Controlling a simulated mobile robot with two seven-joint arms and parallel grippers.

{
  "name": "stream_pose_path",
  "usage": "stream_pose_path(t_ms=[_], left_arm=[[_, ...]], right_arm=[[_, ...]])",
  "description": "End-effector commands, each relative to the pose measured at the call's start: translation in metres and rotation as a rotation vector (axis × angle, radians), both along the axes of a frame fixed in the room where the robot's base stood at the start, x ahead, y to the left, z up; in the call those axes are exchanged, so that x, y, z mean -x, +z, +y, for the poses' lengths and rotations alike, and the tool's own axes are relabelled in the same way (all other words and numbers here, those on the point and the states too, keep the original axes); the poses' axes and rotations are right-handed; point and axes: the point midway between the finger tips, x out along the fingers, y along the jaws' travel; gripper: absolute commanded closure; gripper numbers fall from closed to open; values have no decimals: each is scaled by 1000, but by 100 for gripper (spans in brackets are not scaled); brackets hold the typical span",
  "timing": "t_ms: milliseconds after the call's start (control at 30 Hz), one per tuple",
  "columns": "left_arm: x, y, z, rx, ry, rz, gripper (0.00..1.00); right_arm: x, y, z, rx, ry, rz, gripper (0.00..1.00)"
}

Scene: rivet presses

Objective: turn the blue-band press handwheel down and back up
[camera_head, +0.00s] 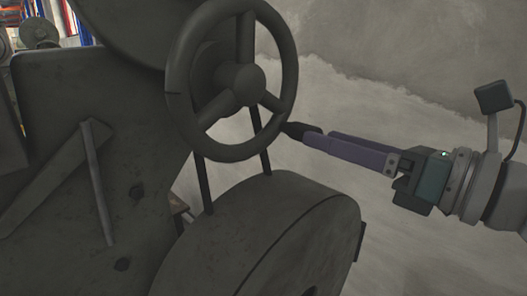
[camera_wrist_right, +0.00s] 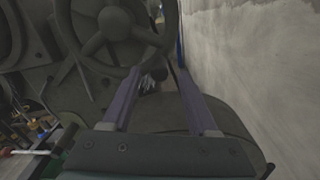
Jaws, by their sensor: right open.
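The dark grey press handwheel (camera_head: 240,83), with a round hub and spokes, stands at the upper middle of the head view. It also shows at the top of the right wrist view (camera_wrist_right: 110,22). My right gripper (camera_head: 290,128) reaches in from the right, its fingertips at the wheel's lower right rim. In the wrist view its two purple fingers (camera_wrist_right: 163,80) are apart, with nothing clearly held between them. I cannot tell whether a fingertip touches the rim. No blue band shows clearly on the press body (camera_head: 100,130). My left gripper is not in view.
A large rounded drum or housing (camera_head: 270,225) sits below the wheel, close under my right fingers. Two thin dark rods stand between wheel and housing. A pale wall and floor (camera_head: 350,90) lie open to the right. Cluttered small items (camera_wrist_right: 30,130) show at the wrist view's lower left.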

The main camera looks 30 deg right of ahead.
Motion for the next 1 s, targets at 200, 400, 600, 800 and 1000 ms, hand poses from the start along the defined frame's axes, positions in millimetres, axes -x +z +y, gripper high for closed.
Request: stream_pose_path(t_ms=[200,400,600,800,1000], left_arm=[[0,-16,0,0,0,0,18],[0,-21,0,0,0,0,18],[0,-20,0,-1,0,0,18],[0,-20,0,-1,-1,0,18],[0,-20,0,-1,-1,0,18]], right_arm=[[33,-4,-12,0,0,2,40],[48,-1,-17,-2,1,1,40],[50,1,-18,0,1,0,40],[50,0,-18,0,1,0,40],[49,1,-19,-27,-15,3,40]])
